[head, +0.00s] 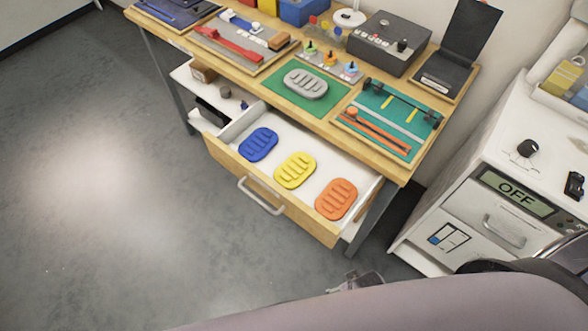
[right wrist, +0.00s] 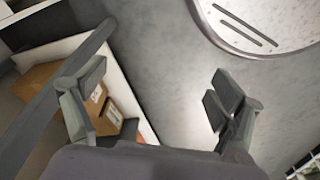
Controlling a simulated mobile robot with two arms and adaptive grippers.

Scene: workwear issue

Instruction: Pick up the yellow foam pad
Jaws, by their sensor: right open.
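The yellow foam pad (head: 295,170) is an oval with raised ridges. It lies flat in the open drawer (head: 238,168) under the workbench, between a blue pad (head: 258,145) and an orange pad (head: 336,199). My right gripper (right wrist: 155,105) is open and empty in the right wrist view, with grey floor behind its fingers. In the head view a small grey gripper part shows above my arm, below the drawer and apart from it. The yellow pad is not seen in the right wrist view. My left gripper is not in view.
A grey pad (head: 306,83) lies on a green mat (head: 272,88) on the wooden workbench. A white cabinet with an OFF display (head: 515,194) stands at the right. The right wrist view shows cardboard boxes (right wrist: 50,85) in a white container. Floor left of the drawer is clear.

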